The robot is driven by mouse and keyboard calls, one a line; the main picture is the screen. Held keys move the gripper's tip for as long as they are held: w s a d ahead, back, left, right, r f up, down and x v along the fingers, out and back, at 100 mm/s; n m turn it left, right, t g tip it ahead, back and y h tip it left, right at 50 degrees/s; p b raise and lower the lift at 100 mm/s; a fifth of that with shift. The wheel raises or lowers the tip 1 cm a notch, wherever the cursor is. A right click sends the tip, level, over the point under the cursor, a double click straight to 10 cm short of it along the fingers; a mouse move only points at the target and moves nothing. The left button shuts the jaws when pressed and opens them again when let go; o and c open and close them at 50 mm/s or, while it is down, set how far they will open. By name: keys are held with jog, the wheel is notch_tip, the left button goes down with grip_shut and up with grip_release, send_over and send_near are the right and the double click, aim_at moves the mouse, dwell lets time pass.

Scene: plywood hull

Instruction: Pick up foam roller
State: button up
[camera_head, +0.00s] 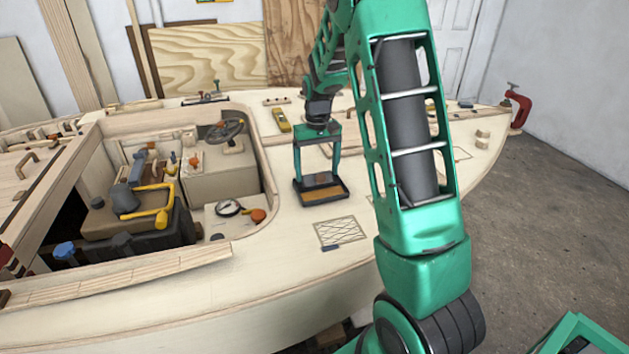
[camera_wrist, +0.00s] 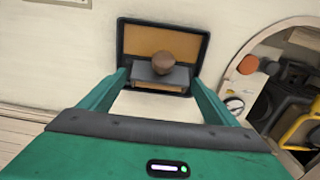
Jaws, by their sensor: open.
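A black-rimmed tray (camera_head: 341,193) with a tan-orange inside sits on the pale plywood deck; the wrist view shows it too (camera_wrist: 203,32). In the wrist view, a dark grey block-like piece with a round brown knob (camera_wrist: 162,63) overlaps the tray's near side. It may be the foam roller, but I cannot tell for sure. My gripper (camera_head: 318,177) points down over the tray with its fingers apart. In the wrist view, the grey piece appears between the fingertips (camera_wrist: 160,84). I cannot tell whether they touch it.
An open cockpit well left of the tray holds a steering wheel (camera_head: 225,130), a yellow-handled item (camera_head: 163,200) and a round gauge (camera_head: 228,208). A yellow tool (camera_head: 282,121) lies behind the tray. A red clamp (camera_head: 518,107) grips the right edge. The deck right of the tray is mostly clear.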

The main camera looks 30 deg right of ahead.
jog(key=shift+f, duration=1.2)
jog(key=shift+s, duration=0.1)
jog(key=c, duration=1)
jog(key=r, duration=0.4)
jog(key=shift+a+r, duration=0.25)
jog(key=shift+r, duration=0.05)
jog(key=a+r, duration=0.2)
jog(key=a, duration=0.1)
jog(key=a+r, duration=0.2)
jog(key=a, duration=0.2)
jog(key=w+a+r, duration=0.1)
jog(key=a+r, duration=0.1)
jog(key=a, duration=0.2)
jog(key=shift+a+r, duration=0.1)
jog(key=shift+r, duration=0.15)
jog(key=shift+o, duration=1.4)
